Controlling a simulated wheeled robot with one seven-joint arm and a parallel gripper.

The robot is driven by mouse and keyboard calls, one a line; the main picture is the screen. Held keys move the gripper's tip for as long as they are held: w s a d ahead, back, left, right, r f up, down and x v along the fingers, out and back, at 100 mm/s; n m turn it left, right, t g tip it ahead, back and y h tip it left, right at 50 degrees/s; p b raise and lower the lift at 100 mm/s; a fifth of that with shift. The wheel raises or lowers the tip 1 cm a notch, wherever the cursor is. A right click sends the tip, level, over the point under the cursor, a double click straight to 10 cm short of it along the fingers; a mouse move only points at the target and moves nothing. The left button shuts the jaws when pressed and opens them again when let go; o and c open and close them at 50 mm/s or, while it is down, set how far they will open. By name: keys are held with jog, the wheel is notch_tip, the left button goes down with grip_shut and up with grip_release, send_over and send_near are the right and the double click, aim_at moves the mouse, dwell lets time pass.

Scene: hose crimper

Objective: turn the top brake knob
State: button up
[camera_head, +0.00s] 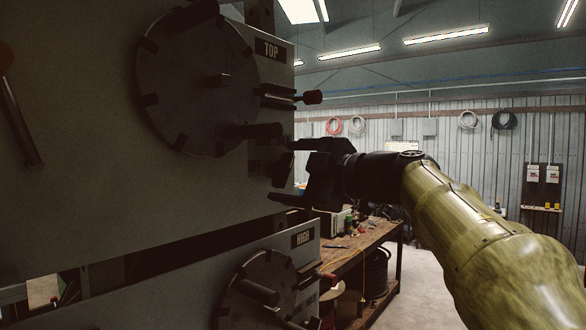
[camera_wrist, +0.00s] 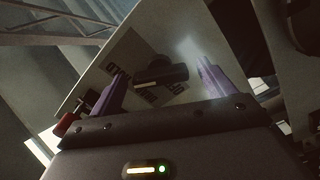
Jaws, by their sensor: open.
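The top brake knob (camera_wrist: 162,73) is a dark bar-shaped knob on the pale panel in the wrist view. It sits between the two purple fingers of my gripper (camera_wrist: 161,68), with a gap showing on each side. Printed lettering lies on the panel behind it, partly hidden. In the head view my gripper (camera_head: 282,172) is at the right edge of the upper panel, below the TOP label (camera_head: 271,50), fingers apart and pointing left. A dark block (camera_head: 283,166) between the fingers there looks like the knob, but shadow hides its outline. I cannot tell whether a finger touches it.
A large notched disc (camera_head: 190,85) with a protruding handle (camera_head: 258,130) is left of my gripper. A red-tipped lever (camera_head: 312,97) sticks out above it. A second disc (camera_head: 262,285) is below, by the HIGH label. A workbench (camera_head: 372,237) stands behind.

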jog(key=c, duration=0.9)
jog(key=shift+d, duration=0.2)
jog(key=shift+c, duration=0.4)
jog(key=shift+a, duration=0.25)
jog(key=shift+d+n+b, duration=0.1)
jog(key=shift+n+b, duration=0.2)
jog(key=shift+n, duration=0.1)
jog(key=n+b, duration=0.3)
jog(key=n, duration=0.2)
jog(key=shift+f, duration=0.15)
jog(key=n+b, duration=0.2)
jog(key=n, duration=0.4)
jog(key=shift+b, duration=0.35)
